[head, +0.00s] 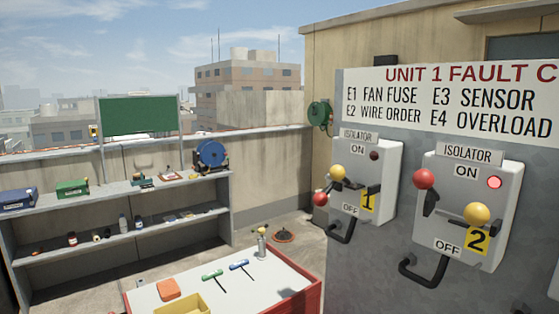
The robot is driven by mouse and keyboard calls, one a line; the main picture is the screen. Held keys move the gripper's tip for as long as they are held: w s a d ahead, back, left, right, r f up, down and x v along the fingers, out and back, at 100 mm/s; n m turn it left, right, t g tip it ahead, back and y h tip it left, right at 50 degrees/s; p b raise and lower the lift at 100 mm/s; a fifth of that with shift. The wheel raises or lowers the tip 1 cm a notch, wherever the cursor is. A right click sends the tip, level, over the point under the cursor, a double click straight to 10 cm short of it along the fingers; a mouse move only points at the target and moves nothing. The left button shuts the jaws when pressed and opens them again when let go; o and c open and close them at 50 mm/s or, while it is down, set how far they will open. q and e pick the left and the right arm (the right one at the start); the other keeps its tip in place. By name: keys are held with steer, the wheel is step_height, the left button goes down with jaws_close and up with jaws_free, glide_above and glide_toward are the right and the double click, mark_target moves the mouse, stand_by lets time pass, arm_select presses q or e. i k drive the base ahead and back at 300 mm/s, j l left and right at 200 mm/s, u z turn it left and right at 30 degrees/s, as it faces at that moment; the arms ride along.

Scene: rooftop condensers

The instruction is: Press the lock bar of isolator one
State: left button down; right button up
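Isolator one (388,185) is a pale grey box on the grey panel at right, with a yellow number 1 tag (369,201). Its lamp (374,156) is dark. A red ball knob (320,198) sits low at its left, near the OFF mark. A yellow ball knob (337,172) sits higher, at the left end of a dark bar (357,187) crossing the front. I cannot tell for certain which dark part is the lock bar. Neither of my grippers is in view.
Isolator two (504,205) stands close at right with its lamp (494,182) lit red and red knob (423,179) up. A red-edged table (146,297) with tools stands low in front. Shelves (105,245) line the left. Air before the panel looks clear.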

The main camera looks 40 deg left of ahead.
mark_target(337, 173)
steer(key=i+j, duration=0.1)
steer(key=j, duration=1.2)
steer(key=i, duration=0.05)
